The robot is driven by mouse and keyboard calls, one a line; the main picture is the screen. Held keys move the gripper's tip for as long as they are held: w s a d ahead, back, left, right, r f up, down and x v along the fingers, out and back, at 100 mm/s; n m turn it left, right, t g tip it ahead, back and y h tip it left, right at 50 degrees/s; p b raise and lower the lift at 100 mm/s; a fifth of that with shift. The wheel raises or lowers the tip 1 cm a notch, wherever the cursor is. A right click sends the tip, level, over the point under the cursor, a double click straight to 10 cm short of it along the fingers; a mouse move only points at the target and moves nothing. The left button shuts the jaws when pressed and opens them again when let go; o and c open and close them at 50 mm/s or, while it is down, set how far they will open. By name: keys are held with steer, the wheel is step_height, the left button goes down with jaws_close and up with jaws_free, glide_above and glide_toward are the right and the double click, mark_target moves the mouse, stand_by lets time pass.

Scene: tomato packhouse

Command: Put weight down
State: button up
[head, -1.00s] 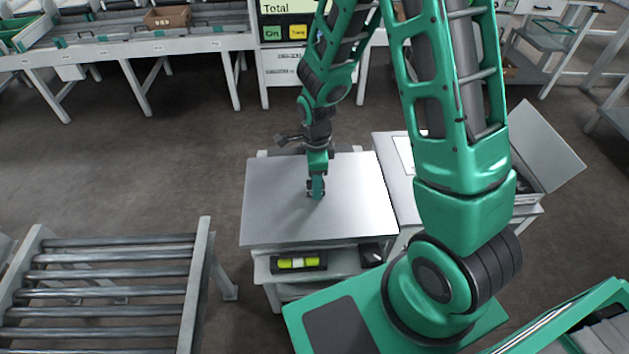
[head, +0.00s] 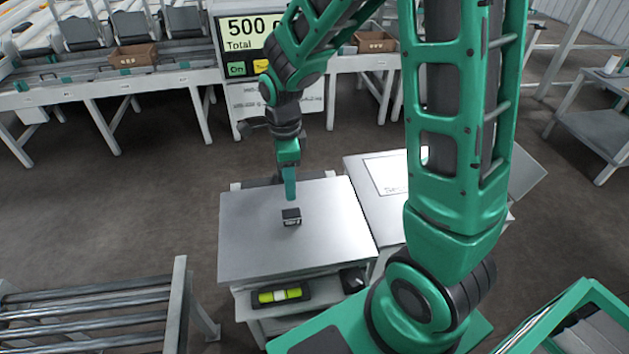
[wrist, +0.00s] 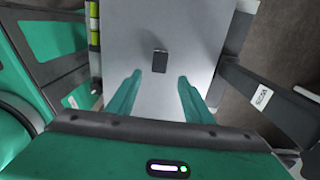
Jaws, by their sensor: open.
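The weight (head: 291,216) is a small dark block with a pale marking. It rests on the bare metal top of the scale (head: 250,245), near the middle. In the wrist view the weight (wrist: 160,61) lies on the plate (wrist: 180,20), beyond and between my fingertips. My gripper (head: 290,196) is above and just behind the weight in the head view. In the wrist view my gripper (wrist: 160,78) shows two green fingers spread wide with nothing between them. The display (head: 250,32) behind reads 500 with "Total" under it.
A spirit level (head: 280,295) with a yellow-green vial sits on the shelf under the plate. A side table with a white sheet (head: 388,172) adjoins on the right. A roller conveyor (head: 90,310) stands at the lower left. The plate around the weight is clear.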

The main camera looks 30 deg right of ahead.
steer(key=s+d+r+n, duration=0.7)
steer(key=s+d+r, duration=0.2)
steer(key=d, duration=0.3)
steer(key=s+d+r+n, duration=0.1)
steer(key=s+d+n, duration=0.1)
steer(key=s+n, duration=0.2)
steer(key=s+d+r+n, duration=0.2)
steer(key=s+d+n, duration=0.1)
steer(key=s, duration=0.7)
steer(key=shift+s+d+r+n, duration=0.2)
steer(key=shift+s+r+n, duration=0.1)
steer(key=shift+n, duration=0.3)
steer(key=shift+w+f, duration=0.25)
steer(key=shift+w, duration=0.4)
steer(key=shift+o, duration=0.4)
stand_by(1.5)
